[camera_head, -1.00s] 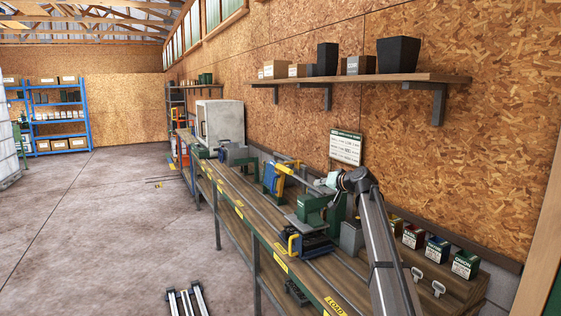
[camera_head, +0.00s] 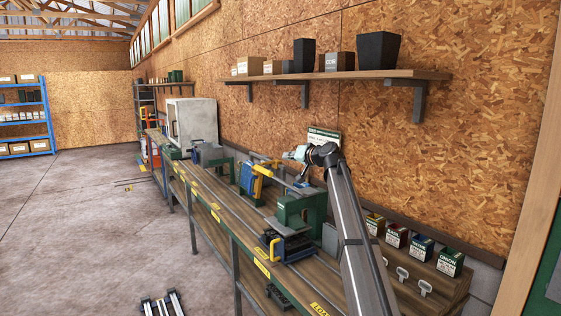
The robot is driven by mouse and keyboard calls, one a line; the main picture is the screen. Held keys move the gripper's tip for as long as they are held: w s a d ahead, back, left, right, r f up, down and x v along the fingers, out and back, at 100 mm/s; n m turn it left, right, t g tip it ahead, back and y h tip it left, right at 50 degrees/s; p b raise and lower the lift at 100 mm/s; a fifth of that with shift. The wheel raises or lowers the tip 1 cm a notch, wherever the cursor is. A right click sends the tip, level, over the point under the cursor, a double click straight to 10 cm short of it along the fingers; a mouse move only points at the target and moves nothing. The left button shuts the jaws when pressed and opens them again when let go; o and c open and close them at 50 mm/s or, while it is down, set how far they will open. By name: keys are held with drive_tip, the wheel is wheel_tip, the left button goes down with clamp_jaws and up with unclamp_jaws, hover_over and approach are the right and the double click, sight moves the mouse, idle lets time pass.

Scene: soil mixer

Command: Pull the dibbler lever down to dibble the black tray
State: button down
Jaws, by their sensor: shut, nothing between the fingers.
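A green press-like machine (camera_head: 301,208) stands on the long bench, with a dark tray (camera_head: 288,247) low at its front. A yellow handle (camera_head: 272,246) stands at the tray's left side. Farther along the bench is a blue unit (camera_head: 247,179) with a tilted yellow handle (camera_head: 259,182). I cannot tell for sure which part is the dibbler lever. My gripper (camera_head: 289,155) is shut and empty. In the picture it shows above and behind the green machine, apart from the yellow handles. My arm hides part of the bench to the right.
A white box-shaped machine (camera_head: 193,122) stands at the far end of the bench. Small seed boxes (camera_head: 421,249) stand at the bench's right. A wall shelf (camera_head: 340,80) with pots is above. Rails run along the bench front; open floor lies left.

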drive_tip(key=w+a+f+p, duration=0.4)
drive_tip(key=w+a+f, duration=0.1)
drive_tip(key=a, duration=0.3)
drive_tip(key=shift+w+p, duration=0.15)
drive_tip(key=shift+p, duration=0.2)
drive_tip(key=shift+f, duration=0.25)
